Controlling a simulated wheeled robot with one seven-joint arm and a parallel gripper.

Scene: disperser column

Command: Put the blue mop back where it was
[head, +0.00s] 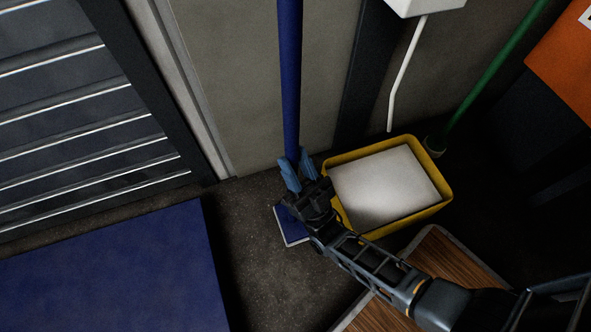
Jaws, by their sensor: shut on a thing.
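The blue mop (290,75) stands roughly upright in the head view, its long handle running up past the top edge. Its flat blue head with a pale rim (290,227) shows low down, partly hidden behind my gripper. My gripper (297,172) is shut on the lower part of the mop handle, with its blue fingers on either side. The mop head is at or near the dark floor; I cannot tell whether it touches. The gripper is just left of a yellow tub.
The yellow tub (447,190) with a pale grey surface inside stands right of the mop. A green pole (495,72) stands behind it. A blue block (120,275) is at lower left, a wooden-topped piece (455,262) at lower right. Dark floor (255,275) lies open between.

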